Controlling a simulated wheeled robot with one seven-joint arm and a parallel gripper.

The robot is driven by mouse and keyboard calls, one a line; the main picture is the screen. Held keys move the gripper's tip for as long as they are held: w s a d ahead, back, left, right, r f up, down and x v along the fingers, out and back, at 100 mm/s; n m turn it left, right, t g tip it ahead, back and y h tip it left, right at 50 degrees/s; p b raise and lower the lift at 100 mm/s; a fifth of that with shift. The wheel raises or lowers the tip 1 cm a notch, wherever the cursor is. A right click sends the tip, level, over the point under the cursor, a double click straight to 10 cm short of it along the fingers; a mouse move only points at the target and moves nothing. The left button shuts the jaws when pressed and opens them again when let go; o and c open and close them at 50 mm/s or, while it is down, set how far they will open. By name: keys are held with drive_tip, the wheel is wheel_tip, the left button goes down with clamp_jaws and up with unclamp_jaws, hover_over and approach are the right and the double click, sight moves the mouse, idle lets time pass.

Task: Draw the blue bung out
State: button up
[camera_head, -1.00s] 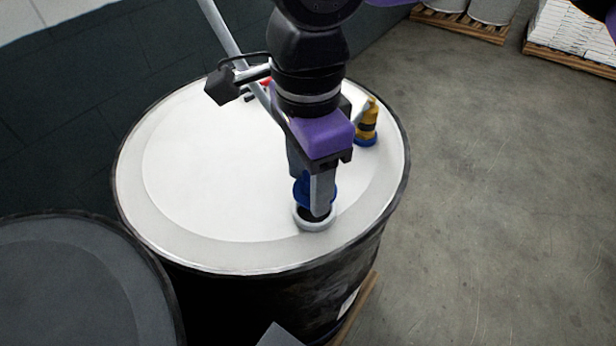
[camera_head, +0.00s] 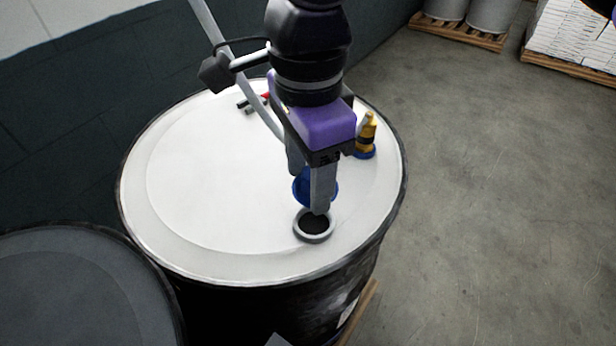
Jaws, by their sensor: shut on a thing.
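The blue bung (camera_head: 301,187) is between the fingers of my gripper (camera_head: 310,190), which is shut on it. The near finger hides part of the bung. The bung is just above and behind a grey ring-shaped opening (camera_head: 314,237) in the white lid (camera_head: 205,185) of a black drum. The opening shows dark inside, and the bung is out of it. The gripper points down, with its near fingertip by the back edge of the ring.
A yellow fitting with a blue base (camera_head: 366,140) stands on the lid right of my gripper. A red and black tool (camera_head: 252,102) lies at the back of the lid. Another dark drum (camera_head: 85,290) is at lower left. Open floor lies right.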

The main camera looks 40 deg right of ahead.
sight(308, 176)
drive_tip(key=shift+r+p, duration=1.2)
drive_tip(key=shift+r, duration=1.7)
